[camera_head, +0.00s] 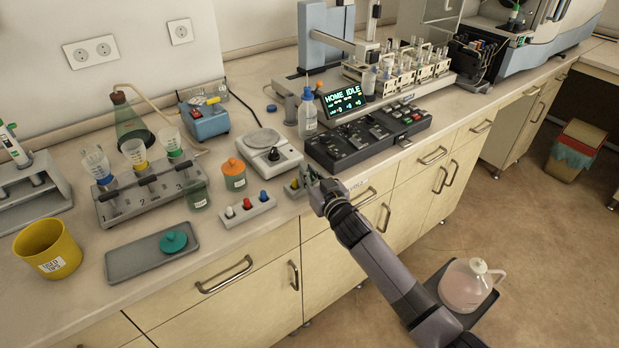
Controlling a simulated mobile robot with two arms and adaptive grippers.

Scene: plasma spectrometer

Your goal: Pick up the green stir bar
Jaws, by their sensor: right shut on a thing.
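My right gripper (306,174) is over the front edge of the bench, just right of the small balance. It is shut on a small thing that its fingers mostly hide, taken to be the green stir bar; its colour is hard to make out. My left gripper is not in view.
The balance (287,163) and an orange-lidded jar (234,180) stand close left of the gripper. A dark control panel (340,149) and a wash bottle (307,118) are behind it. A grey tray (120,266) with a teal lid (173,241) lies further left.

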